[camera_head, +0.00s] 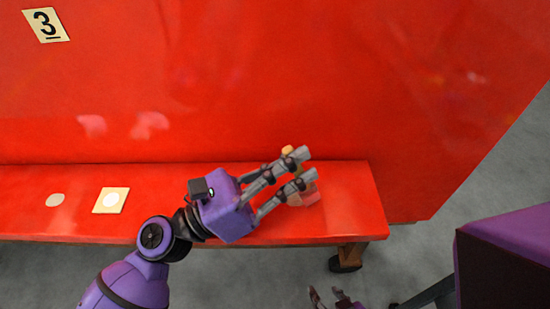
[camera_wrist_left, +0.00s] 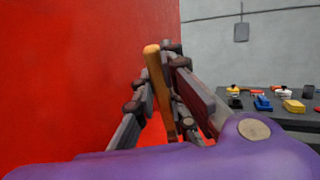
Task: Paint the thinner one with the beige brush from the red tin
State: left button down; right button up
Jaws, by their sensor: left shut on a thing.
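My left gripper (camera_head: 303,170) is shut on a tan-handled brush above the red ledge. The tan handle (camera_wrist_left: 153,62) stands up between its fingers in the left wrist view, and its end (camera_head: 287,150) shows in the head view. A pinkish-red part (camera_head: 309,197) shows by the lower finger; I cannot tell whether it is the brush head. I see no red tin that I can identify.
The red ledge (camera_head: 345,215) carries a beige square with a white disc (camera_head: 111,200) and a pale round spot (camera_head: 55,200). A dark table (camera_wrist_left: 285,123) with several small coloured items stands at the right in the left wrist view. Grey floor lies around.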

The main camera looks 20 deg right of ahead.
pick_arm(q)
jog(key=shift+d, duration=0.25)
jog(key=shift+w+a+f, duration=0.1)
jog(key=shift+w, duration=0.3)
pick_arm(e)
jog(key=shift+a+f, duration=0.1)
jog(key=shift+a, duration=0.05)
pick_arm(q)
jog(key=shift+w+a+b, duration=0.65)
jog(key=shift+w+a, duration=0.7)
jog(key=shift+a, duration=1.75)
jog(key=s+d+p, duration=0.1)
jog(key=s+d, duration=0.1)
jog(key=d, duration=0.4)
jog(key=shift+d, duration=0.4)
pick_arm(e)
jog(key=shift+w+r, duration=0.2)
jog(key=shift+r, duration=0.05)
